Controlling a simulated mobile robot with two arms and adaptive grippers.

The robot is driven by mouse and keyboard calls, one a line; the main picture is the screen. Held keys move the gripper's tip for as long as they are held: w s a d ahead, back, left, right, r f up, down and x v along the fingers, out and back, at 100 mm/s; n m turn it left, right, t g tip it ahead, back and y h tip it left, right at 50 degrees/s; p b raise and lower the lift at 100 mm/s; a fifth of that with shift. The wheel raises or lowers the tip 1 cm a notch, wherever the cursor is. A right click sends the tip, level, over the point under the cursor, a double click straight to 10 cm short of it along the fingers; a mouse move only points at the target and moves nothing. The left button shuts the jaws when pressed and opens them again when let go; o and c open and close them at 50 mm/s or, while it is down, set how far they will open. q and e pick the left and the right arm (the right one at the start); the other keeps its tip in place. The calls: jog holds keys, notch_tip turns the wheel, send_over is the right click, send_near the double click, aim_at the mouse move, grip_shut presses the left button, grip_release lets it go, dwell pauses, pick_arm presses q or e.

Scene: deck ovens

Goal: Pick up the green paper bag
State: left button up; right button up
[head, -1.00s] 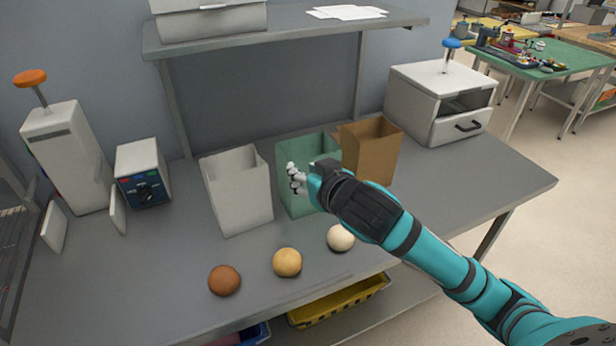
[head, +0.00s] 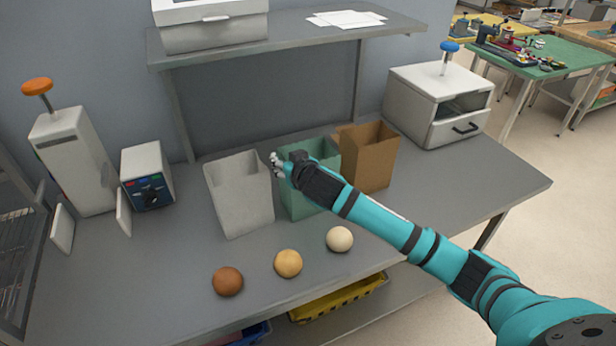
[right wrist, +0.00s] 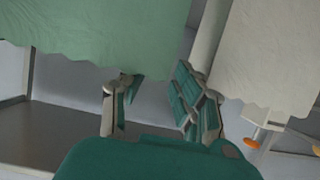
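The green paper bag (head: 302,200) stands upright and open-topped on the grey table, between a white bag (head: 240,195) and a brown bag (head: 370,155). My right gripper (head: 276,165) is at the upper left part of the green bag, close to the gap beside the white bag. My forearm hides part of the green bag. In the right wrist view my gripper's fingers (right wrist: 158,95) are apart, with the green bag (right wrist: 90,30) at upper left and the white bag (right wrist: 265,50) at right. Whether a finger touches the green bag is unclear. My left gripper is out of view.
Three buns, brown (head: 227,281), golden (head: 288,263) and pale (head: 339,239), lie in front of the bags. A control box (head: 147,175) stands left and a drawer cabinet (head: 440,100) right. A shelf (head: 300,40) overhangs behind. The table's right front is clear.

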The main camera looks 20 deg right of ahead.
jog(key=shift+x, duration=1.25)
jog(key=shift+s, duration=0.1)
grip_shut()
